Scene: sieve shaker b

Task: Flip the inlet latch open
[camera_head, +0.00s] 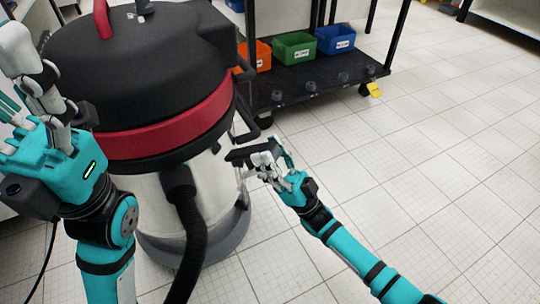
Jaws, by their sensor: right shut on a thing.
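A large shop vacuum with a black top, a red band (172,128) and a steel drum (150,200) stands left of centre. A black latch handle (240,156) sticks out from the drum's right side. My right gripper (262,160) reaches in from the lower right and is shut on this handle, its fingers covering part of it. The handle stands out from the drum. A black hose (190,235) joins the inlet (178,182) at the drum's front. My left gripper (18,112) is at the left edge, beside the vacuum; its fingers are partly cut off, so its opening is unclear.
A black cart shelf (315,92) behind the vacuum holds an orange bin (262,56), a green bin (295,48), a blue bin (336,39) and several small dark knobs. The tiled floor (440,150) on the right is clear.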

